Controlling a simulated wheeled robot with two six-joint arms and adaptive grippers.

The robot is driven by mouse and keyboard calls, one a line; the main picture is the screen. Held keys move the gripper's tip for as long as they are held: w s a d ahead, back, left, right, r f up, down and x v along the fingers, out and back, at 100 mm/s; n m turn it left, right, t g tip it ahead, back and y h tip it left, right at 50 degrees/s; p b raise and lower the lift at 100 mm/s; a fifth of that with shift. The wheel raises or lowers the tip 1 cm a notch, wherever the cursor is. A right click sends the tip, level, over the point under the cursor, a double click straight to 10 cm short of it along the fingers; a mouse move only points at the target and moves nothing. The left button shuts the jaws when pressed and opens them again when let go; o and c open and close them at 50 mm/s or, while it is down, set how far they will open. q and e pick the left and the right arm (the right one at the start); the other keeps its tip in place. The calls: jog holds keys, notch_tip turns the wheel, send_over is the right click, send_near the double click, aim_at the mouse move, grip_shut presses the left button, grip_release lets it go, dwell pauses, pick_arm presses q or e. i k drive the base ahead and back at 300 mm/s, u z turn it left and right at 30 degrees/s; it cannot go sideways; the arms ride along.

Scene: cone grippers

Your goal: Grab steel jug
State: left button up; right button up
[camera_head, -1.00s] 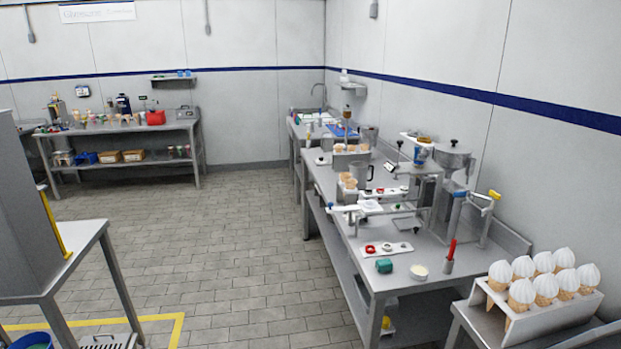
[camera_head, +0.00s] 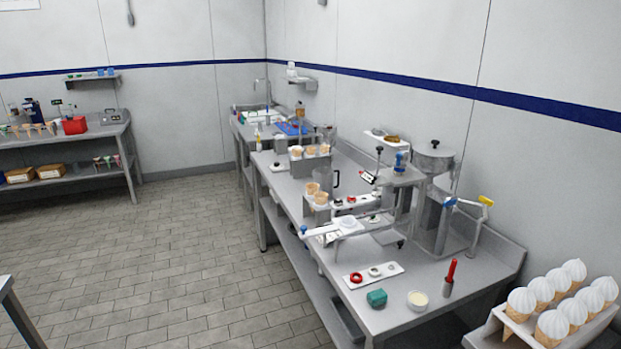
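What looks like the steel jug (camera_head: 322,176), a grey metal cylinder with a dark handle on its right side, stands upright on the long steel workbench (camera_head: 408,330). It is in the middle of the picture, some distance off. A holder with two cones (camera_head: 315,193) stands in front of it and hides part of its lower body. Another cone holder stands close behind it. Neither of my grippers shows in the head view.
The workbench runs along the right wall. A rack of topped cones (camera_head: 555,305) stands bottom right. The tiled floor (camera_head: 170,270) left of the bench is clear.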

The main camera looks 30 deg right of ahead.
aim_at(323, 176)
jog(key=i, duration=3.05)
jog(key=z, duration=2.6)
